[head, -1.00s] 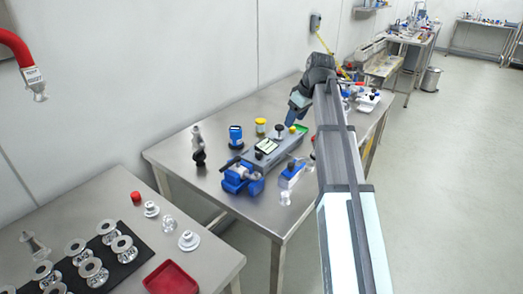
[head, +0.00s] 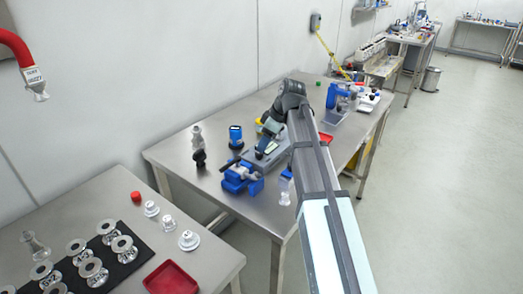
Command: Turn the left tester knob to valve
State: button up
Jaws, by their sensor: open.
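My arm and gripper cover the back and right of the tester. The left tester knob is too small and covered to make out clearly, and I cannot tell whether the gripper touches it.
A blue vise-like device (head: 240,178) stands just in front of the tester. A blue container (head: 236,136) and a black-based clear piece (head: 198,150) stand to its left.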

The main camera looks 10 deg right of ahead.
aim_at(259, 156)
jog(key=shift+x, duration=2.3)
jog(key=shift+c, duration=0.4)
grip_shut()
